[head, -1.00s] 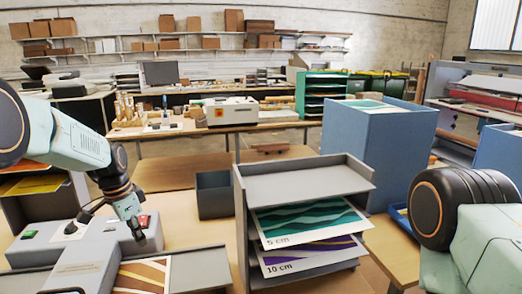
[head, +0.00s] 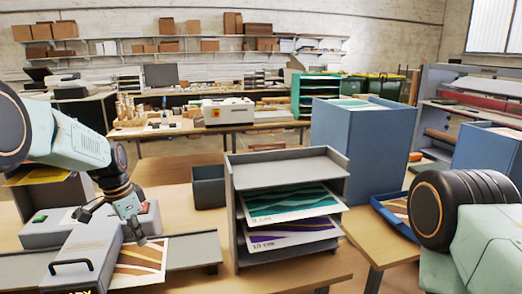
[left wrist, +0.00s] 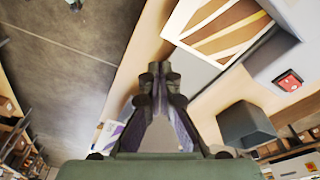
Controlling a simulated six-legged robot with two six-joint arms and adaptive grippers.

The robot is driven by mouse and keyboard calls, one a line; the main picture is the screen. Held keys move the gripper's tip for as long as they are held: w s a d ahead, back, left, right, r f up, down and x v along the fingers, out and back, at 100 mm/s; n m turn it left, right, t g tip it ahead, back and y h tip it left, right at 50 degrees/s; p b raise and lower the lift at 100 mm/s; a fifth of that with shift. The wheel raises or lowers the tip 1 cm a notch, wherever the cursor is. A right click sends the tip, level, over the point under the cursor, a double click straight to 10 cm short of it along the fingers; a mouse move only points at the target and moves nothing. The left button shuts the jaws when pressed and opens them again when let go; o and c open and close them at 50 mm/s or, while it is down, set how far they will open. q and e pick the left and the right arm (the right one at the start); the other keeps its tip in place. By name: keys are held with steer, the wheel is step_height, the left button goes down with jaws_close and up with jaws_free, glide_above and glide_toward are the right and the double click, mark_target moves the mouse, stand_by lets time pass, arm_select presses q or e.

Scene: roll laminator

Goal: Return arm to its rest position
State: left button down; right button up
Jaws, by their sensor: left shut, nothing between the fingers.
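My left gripper (head: 140,240) comes in from the left in the head view, pointing down over the right end of a grey laminator (head: 92,245). In the left wrist view its fingertips (left wrist: 161,76) meet with nothing between them. I cannot tell from the head view how far they are above the machine. The laminator has a green button (head: 38,218), a red button (head: 145,206) partly behind the gripper, and a black handle. A brown-striped sheet (head: 142,262) lies at its right side, and shows in the left wrist view too (left wrist: 222,30). My right gripper is out of view.
A grey shelf unit (head: 232,215) holds teal and purple prints to the right. A dark bin (head: 208,187) stands behind, left of the shelf. A tall blue box (head: 355,140) and a blue tray (head: 390,212) stand further right.

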arm_select(q)
step_height(320, 180, down, 7)
steer(key=w+n+t+b, duration=0.1)
steer(key=n+t, duration=0.2)
steer(key=n, duration=0.2)
steer(key=s+d+f+n+y+b, duration=0.1)
steer(key=s+d+f+n+b, duration=0.15)
steer(key=s+f, duration=0.5)
steer(key=s+d+f+n+b, duration=0.15)
steer(key=s+f+b, duration=0.3)
steer(key=f, duration=0.55)
steer(key=s+d+f+g+b, duration=0.2)
steer(key=s+f+b, duration=0.6)
steer(key=s, duration=0.8)
steer(key=s+d+f+g+b, duration=0.2)
steer(key=s+f+b, duration=0.6)
steer(key=s+f, duration=0.6)
steer(key=s, duration=0.3)
steer(key=shift+s, duration=0.3)
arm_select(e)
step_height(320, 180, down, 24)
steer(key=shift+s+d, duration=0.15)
arm_select(q)
steer(key=shift+f, duration=0.15)
